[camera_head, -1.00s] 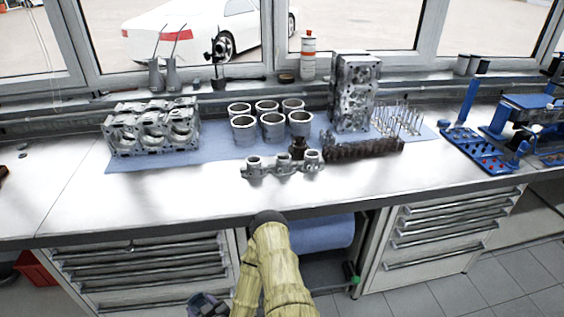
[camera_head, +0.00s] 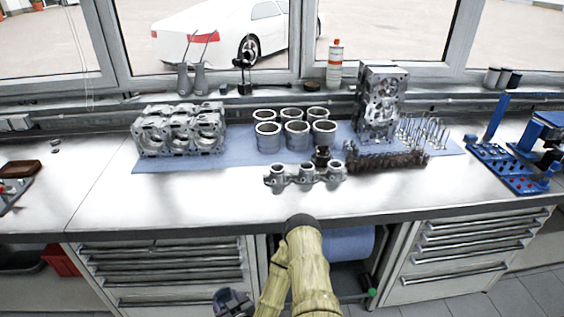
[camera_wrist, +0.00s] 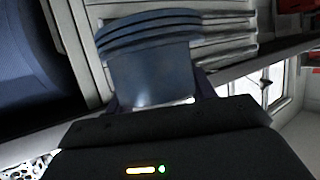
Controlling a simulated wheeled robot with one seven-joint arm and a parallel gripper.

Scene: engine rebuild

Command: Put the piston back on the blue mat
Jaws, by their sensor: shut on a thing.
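The piston (camera_wrist: 150,60) is a blue-grey metal cylinder with ring grooves around its far end. In the wrist view it sits between the fingers of my gripper (camera_wrist: 158,92), which is shut on it. In the head view my gripper (camera_head: 232,303) is low, in front of the drawers and below the bench top. The piston is not clear there. The blue mat (camera_head: 180,165) lies on the bench top, beyond and above my gripper, with engine parts on it.
On the mat stand a cylinder head (camera_head: 180,132), several cylinder liners (camera_head: 297,135), an engine block (camera_head: 380,105) and upright valves (camera_head: 425,132). A manifold (camera_head: 305,174) lies at its front edge. The bench top (camera_head: 110,205) is bare front left. Drawers (camera_head: 180,270) stand below.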

